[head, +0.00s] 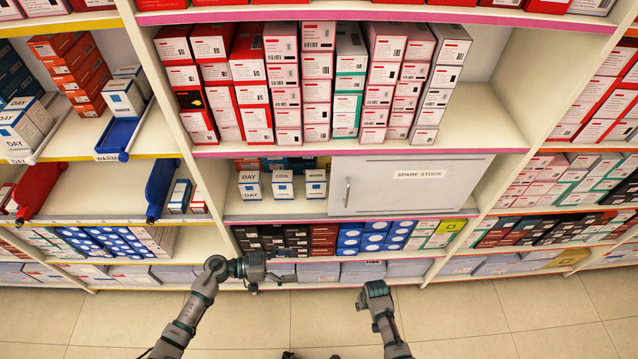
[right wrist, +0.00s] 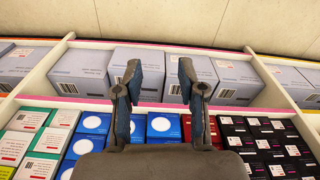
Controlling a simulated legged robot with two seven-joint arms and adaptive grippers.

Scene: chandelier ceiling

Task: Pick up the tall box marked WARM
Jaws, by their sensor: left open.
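Three small white boxes with dark bands stand in the middle cubby in the head view. Their small marks seem to read DAY (head: 249,184), COOL (head: 282,184) and WARM (head: 316,184), from left to right. The WARM box is upright, just left of the grey cabinet door. My left gripper (head: 280,268) is open and empty, below and in front of these boxes, apart from them. My right gripper (head: 375,289) is low, in front of the bottom shelf. In the right wrist view its fingers (right wrist: 161,78) stand apart with nothing between them.
A closed grey door marked SPARE STOCK (head: 405,185) fills the cubby's right side. A blue tray (head: 117,138) over a WARM shelf label holds white-blue boxes (head: 122,98) at left. Another blue tray (head: 161,185) juts out below. The floor (head: 290,320) is clear.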

